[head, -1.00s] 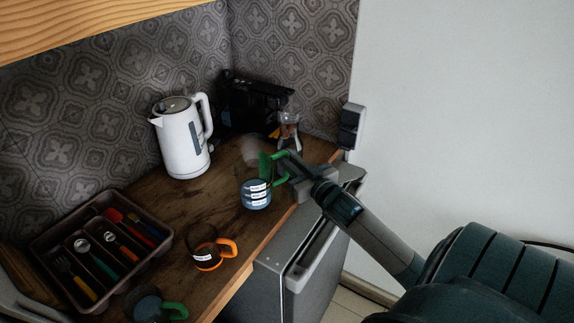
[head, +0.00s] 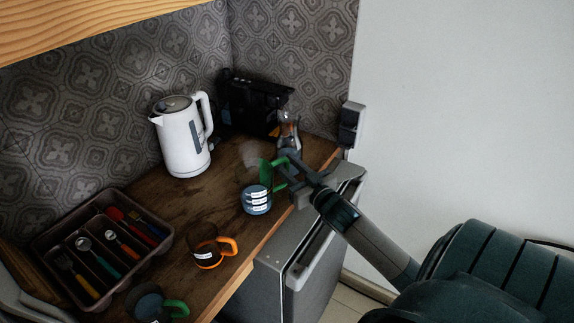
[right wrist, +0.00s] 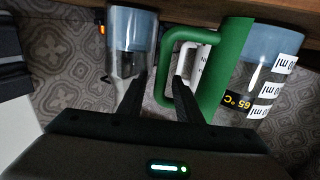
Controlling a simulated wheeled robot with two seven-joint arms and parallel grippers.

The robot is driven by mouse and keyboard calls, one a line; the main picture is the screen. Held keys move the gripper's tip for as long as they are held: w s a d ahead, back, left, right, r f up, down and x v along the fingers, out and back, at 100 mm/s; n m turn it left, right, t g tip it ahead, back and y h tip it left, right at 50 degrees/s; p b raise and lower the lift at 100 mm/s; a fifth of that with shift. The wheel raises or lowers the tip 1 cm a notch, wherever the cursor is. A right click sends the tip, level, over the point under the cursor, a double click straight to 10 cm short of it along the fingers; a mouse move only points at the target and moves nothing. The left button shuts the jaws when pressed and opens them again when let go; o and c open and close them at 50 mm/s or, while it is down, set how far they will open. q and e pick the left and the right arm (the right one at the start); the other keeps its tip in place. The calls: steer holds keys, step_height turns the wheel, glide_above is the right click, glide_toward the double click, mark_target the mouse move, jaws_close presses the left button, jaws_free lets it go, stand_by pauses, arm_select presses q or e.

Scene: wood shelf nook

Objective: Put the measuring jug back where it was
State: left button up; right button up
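The measuring jug (head: 257,201) has a bluish lower part, white labels and a green handle. It looks upright on the wooden counter near its front edge. In the right wrist view, which looks upside down, its labelled wall (right wrist: 268,80) and green handle (right wrist: 166,75) are close. My right gripper (head: 285,175) is at the handle with its fingers apart. In the right wrist view, the fingers (right wrist: 160,82) stand either side of the handle's outer bar, with no clear grip on it. My left gripper is not in view.
A clear vessel (head: 289,130) stands just behind the jug. A white kettle (head: 183,140) and a black appliance (head: 255,105) are at the back. An orange-handled jug (head: 207,252), a green-handled jug (head: 150,305) and a cutlery tray (head: 65,240) stand at left. The counter between kettle and jug is clear.

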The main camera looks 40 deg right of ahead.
steer(key=shift+r, duration=0.15)
steer(key=shift+s+a+f, duration=0.1)
steer(key=shift+s+f, duration=0.1)
steer(key=shift+s, duration=0.35)
steer(key=s+a+b, duration=0.1)
steer(key=s+b, duration=0.1)
steer(key=s, duration=0.8)
steer(key=shift+s+r+b, duration=0.15)
steer(key=shift+s+b, duration=0.2)
steer(key=shift+s, duration=0.05)
steer(key=shift+a, duration=0.1)
